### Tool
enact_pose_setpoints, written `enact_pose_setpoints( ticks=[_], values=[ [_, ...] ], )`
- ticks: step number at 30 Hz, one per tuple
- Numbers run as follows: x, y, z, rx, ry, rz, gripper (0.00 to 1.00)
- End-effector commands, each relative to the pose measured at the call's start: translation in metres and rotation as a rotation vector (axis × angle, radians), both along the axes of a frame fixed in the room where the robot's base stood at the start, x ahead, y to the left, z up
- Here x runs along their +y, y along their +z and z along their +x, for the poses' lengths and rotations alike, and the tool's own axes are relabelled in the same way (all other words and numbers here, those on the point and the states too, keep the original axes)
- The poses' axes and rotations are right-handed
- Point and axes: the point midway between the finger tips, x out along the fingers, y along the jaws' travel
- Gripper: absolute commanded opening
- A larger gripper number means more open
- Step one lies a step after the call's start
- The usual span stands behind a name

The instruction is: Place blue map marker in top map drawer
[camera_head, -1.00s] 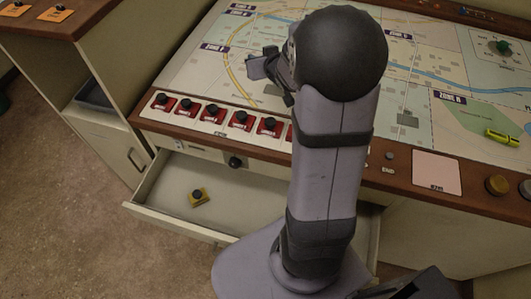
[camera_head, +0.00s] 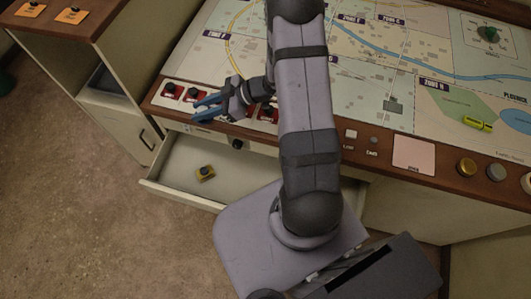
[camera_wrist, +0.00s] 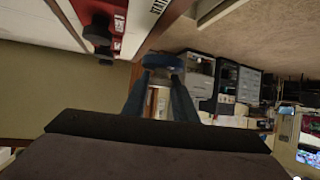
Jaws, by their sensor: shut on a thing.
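My gripper (camera_head: 203,107) is over the red-key row at the console's front left edge, fingers pointing left. In the wrist view its fingers (camera_wrist: 160,95) are shut on the blue map marker (camera_wrist: 163,61), which shows as a blue disc at the fingertips. The open top map drawer (camera_head: 178,198) is below the console edge, lower in the picture than my gripper. A small yellow marker (camera_head: 205,173) with a dark knob lies in it.
The map console (camera_head: 330,85) carries red keys (camera_head: 172,91), a yellow-green marker (camera_head: 478,124) and round buttons (camera_head: 466,168) at right. A black knob (camera_head: 237,144) is on the front panel above the drawer. A side cabinet (camera_head: 110,100) stands left. Most of the drawer floor is bare.

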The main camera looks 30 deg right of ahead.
Motion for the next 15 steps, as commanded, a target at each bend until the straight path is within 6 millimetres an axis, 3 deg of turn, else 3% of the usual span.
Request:
enact_pose_setpoints(
  ticks=[1,3,7,15],
  values=[
    [0.011,-0.001,-0.021,0.007,0.021,0.007,0.03],
    [0.022,-0.005,-0.044,0.006,0.034,0.013,0.03],
    [0.032,-0.023,-0.081,0.007,-0.002,0.025,0.03],
    [0.010,-0.089,-0.107,0.001,-0.225,0.041,0.03]
  ],
)
